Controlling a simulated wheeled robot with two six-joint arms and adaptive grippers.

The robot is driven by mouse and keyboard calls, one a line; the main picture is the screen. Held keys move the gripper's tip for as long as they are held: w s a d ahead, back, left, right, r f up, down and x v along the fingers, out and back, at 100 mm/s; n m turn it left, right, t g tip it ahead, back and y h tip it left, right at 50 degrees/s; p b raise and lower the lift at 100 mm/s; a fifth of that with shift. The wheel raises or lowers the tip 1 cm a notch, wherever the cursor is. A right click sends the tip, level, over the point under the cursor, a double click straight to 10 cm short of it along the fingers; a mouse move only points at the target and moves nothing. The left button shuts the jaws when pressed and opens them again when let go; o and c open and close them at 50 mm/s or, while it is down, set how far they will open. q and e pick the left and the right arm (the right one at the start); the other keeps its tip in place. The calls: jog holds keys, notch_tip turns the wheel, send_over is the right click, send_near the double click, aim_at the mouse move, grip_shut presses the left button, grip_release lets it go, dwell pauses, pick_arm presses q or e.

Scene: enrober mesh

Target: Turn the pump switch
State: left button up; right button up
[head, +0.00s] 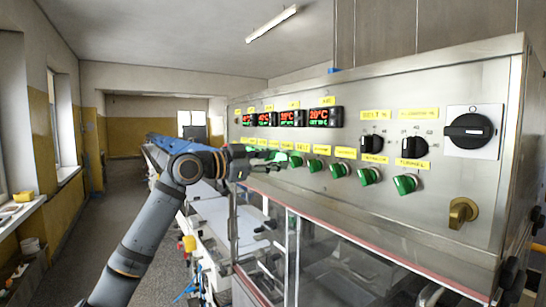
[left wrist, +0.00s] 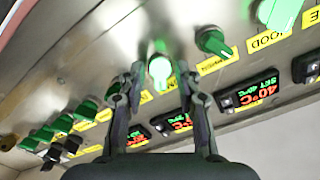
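A row of green rotary switches (head: 313,165) runs along the steel control panel, with yellow labels above them. I cannot read which label says pump. My left gripper (head: 250,160) is at the far end of this row in the head view. In the left wrist view the left gripper (left wrist: 160,75) is open, its two fingers apart on either side of a brightly lit green switch (left wrist: 160,66). I cannot tell whether the fingers touch it. Another green switch (left wrist: 213,42) is beside it. My right gripper is not in view.
The steel panel (head: 450,185) also carries red and green temperature displays (head: 320,117), black selector knobs (head: 414,147), a large black rotary switch (head: 468,130) and a brass-coloured handle (head: 462,212). A glazed conveyor enclosure is below. The floor aisle (head: 120,215) at left is free.

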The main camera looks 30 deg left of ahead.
pick_arm(q)
grip_shut()
jog(key=shift+n, duration=0.3)
jog(key=n, duration=1.1)
jog(key=shift+b, duration=0.4)
jog(key=shift+r+n, duration=0.1)
jog(key=shift+n, duration=0.2)
grip_release()
